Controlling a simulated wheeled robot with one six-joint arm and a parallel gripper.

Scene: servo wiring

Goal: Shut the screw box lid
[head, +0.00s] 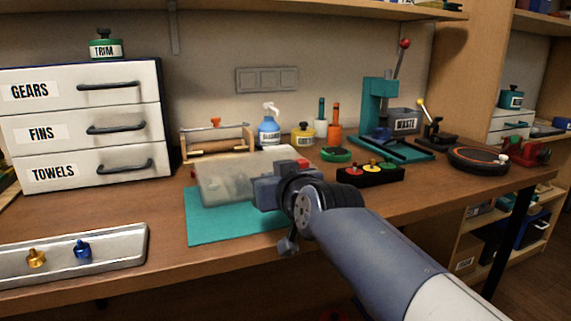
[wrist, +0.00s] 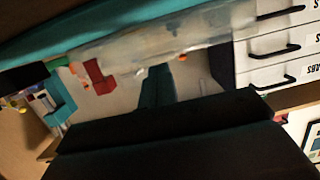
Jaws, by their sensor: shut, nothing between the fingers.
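The screw box (head: 228,182) is a pale translucent box on the teal mat (head: 215,222), left of my gripper in the head view. Its lid looks see-through, with a red piece (head: 303,163) by its right end. I cannot tell the lid's angle, as my wrist covers the box's right side. In the wrist view a cloudy panel of the box (wrist: 165,35) crosses the top, and the red piece (wrist: 98,78) shows left of the fingers. My gripper (wrist: 157,82) is shut and empty, its tips close to the panel. I cannot tell whether they touch.
White drawers (head: 80,125) stand at the left. A metal tray (head: 125,255) with a gold and a blue part lies at front left. A wooden rack (head: 215,143), spray bottle (head: 268,130) and button box (head: 370,175) stand around the box. A teal press (head: 375,110) is further right.

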